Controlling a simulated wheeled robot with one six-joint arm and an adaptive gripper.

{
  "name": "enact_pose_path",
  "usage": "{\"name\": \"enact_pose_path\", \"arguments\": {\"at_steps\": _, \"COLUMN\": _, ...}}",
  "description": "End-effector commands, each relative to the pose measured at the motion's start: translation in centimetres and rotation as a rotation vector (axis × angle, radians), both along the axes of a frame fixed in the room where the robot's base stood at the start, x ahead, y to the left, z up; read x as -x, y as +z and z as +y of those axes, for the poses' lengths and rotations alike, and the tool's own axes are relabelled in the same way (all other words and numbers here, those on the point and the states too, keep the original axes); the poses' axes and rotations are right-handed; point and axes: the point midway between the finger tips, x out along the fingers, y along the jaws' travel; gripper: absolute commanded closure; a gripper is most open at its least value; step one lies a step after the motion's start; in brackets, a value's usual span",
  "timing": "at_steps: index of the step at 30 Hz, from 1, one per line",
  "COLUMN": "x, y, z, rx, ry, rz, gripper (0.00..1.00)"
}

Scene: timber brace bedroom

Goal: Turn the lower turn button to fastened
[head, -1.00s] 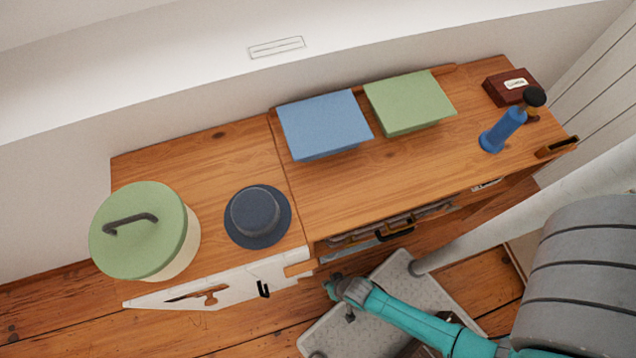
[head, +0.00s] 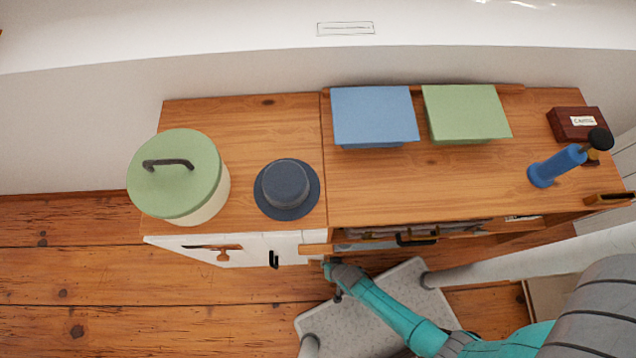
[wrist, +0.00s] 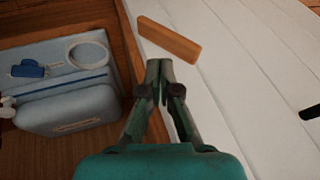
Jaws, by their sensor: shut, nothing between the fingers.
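A wooden turn button (wrist: 168,40) shows in the wrist view as a small bar, slanted across the white panel (wrist: 225,75) near its left edge. My gripper (wrist: 158,64) is shut and empty, its fingertips just below the bar in the picture; I cannot tell whether they touch. In the head view my gripper (head: 328,267) is at the cabinet front, by the right edge of the white door (head: 245,249). A wooden tab (head: 316,249) sticks out above it there. A second, lower piece is mostly hidden by my gripper.
An open compartment beside the panel holds a blue box (wrist: 70,110) and a tape roll (wrist: 88,54). A black handle (head: 273,260) sticks out of the door.

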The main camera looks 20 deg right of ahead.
Motion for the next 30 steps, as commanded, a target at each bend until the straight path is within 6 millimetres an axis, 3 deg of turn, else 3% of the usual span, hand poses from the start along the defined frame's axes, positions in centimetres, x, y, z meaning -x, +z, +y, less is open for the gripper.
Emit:
{"name": "enact_pose_path", "arguments": {"at_steps": 12, "x": -0.9, "y": -1.8, "z": 2.5, "rx": 0.0, "ry": 0.005, "rz": 0.001, "gripper": 1.0}}
{"name": "enact_pose_path", "arguments": {"at_steps": 30, "x": -1.0, "y": -1.9, "z": 2.7, "rx": 0.006, "ry": 0.003, "rz": 0.003, "gripper": 1.0}}
